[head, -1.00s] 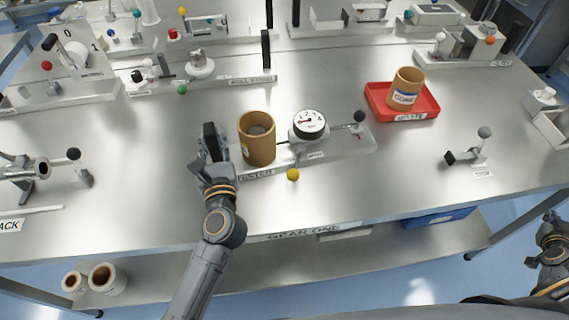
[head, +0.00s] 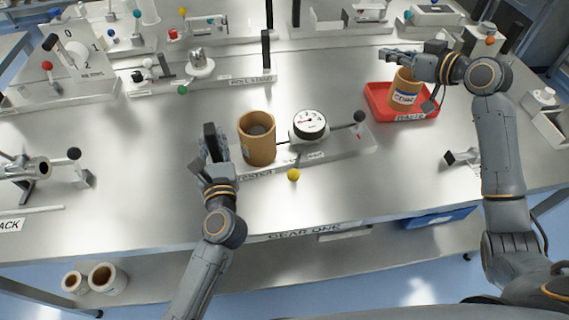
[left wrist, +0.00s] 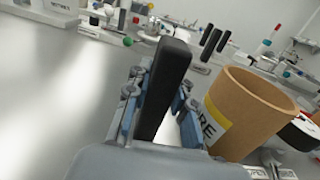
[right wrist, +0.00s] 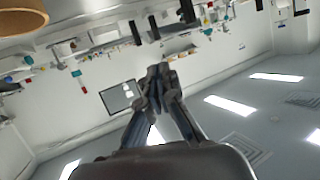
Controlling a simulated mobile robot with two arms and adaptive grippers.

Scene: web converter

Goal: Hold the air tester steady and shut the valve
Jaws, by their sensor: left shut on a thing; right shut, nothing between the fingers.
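The air tester (head: 345,148) is a pale base on the bench with a round gauge (head: 310,123), a brown core (head: 257,143) standing at its left part, and a black-knobbed lever (head: 359,117) at its right end. A yellow knob (head: 293,174) sits at its front edge. My left gripper (head: 212,150) is shut on the tester's black upright handle (left wrist: 165,90), left of the core. My right gripper (head: 388,55) is shut and empty, above and behind the red tray; it also shows in the right wrist view (right wrist: 158,75). Which part is the valve I cannot tell for sure.
A red tray (head: 419,113) holds another brown core (head: 404,95), partly behind my right arm. A small stand with a dark lever (head: 462,157) is at the right. Other fixtures line the back of the bench. The bench front of the tester is clear.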

